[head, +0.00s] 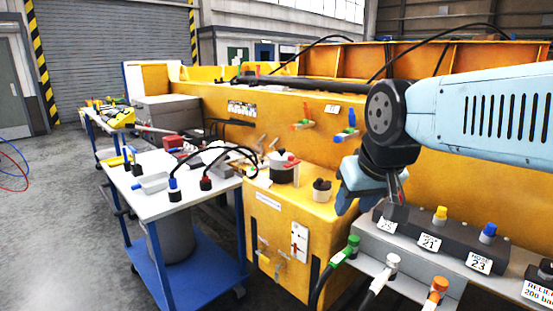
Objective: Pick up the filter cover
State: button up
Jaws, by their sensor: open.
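I cannot tell for certain which part is the filter cover. A dark, lobed cap on a pale round base (322,189) stands on the yellow casting ledge and may be it. A grey cylindrical fitting (281,169) with a red lever stands on the same ledge, to its left. My gripper (374,204) is open, pointing down, to the right of the dark cap and apart from it. It overlaps the left end of the grey valve block in the picture. Nothing shows held in it, though its fingertips are partly hard to make out.
The dark valve block (438,238) carries labels and coloured caps; hoses with green, white and orange ends lie before it. A blue-framed trolley (152,207) with loose parts and cables stands left. The large yellow casting (240,90) rises behind. Grey floor is open at far left.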

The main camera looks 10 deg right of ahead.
aim_at(278, 160)
jog(key=u, duration=0.05)
jog(key=i, duration=0.95)
jog(key=z, duration=0.05)
